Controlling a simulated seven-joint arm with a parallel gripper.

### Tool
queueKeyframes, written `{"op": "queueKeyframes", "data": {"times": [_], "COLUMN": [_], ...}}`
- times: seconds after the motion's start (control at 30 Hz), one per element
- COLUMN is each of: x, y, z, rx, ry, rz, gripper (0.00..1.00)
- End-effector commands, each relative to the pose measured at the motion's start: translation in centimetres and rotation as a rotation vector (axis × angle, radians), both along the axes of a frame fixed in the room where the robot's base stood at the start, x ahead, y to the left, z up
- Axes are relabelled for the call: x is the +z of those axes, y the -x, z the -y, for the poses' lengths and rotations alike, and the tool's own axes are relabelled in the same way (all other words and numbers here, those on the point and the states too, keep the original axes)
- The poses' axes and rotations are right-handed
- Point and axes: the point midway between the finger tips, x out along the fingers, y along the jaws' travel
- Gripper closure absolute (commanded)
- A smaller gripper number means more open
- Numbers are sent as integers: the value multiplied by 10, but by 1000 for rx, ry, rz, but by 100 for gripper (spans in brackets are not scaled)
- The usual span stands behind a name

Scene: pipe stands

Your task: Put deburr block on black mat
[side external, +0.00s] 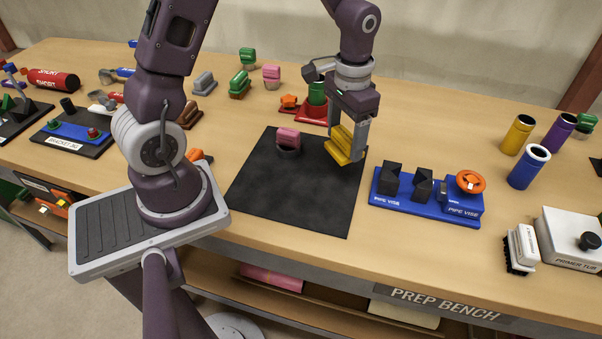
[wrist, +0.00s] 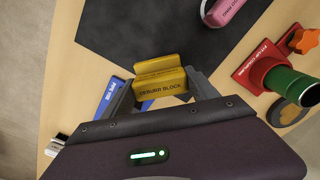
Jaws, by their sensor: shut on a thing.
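The yellow deburr block (side external: 342,146) is held in my gripper (side external: 351,142), above the right edge of the black mat. In the wrist view the block (wrist: 161,84) shows its "DEBURR BLOCK" label between the two fingers of my gripper (wrist: 163,96), which are shut on it. The black mat (side external: 317,212) lies flat on the bench; it also shows in the wrist view (wrist: 130,35). I cannot tell how high the block is above the surface.
A pink-topped item (side external: 288,138) stands on the mat's far part. A blue pipe vise (side external: 425,199) sits just right of the mat. A red stand with a green pipe (side external: 316,97) is behind my gripper. The mat's front part is clear.

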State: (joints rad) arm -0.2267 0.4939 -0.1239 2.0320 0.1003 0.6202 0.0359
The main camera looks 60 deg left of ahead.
Motion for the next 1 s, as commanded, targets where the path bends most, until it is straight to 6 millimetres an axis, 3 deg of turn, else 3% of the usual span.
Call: {"op": "queueKeyframes", "data": {"times": [0.4,0.67,1.0], "x": [0,12,-27], "y": [0,28,31], "z": [0,-39,-40], "rx": [0,5,-2], "ry": [0,0,1], "rz": [0,1,-2], "gripper": [87,87,87]}}
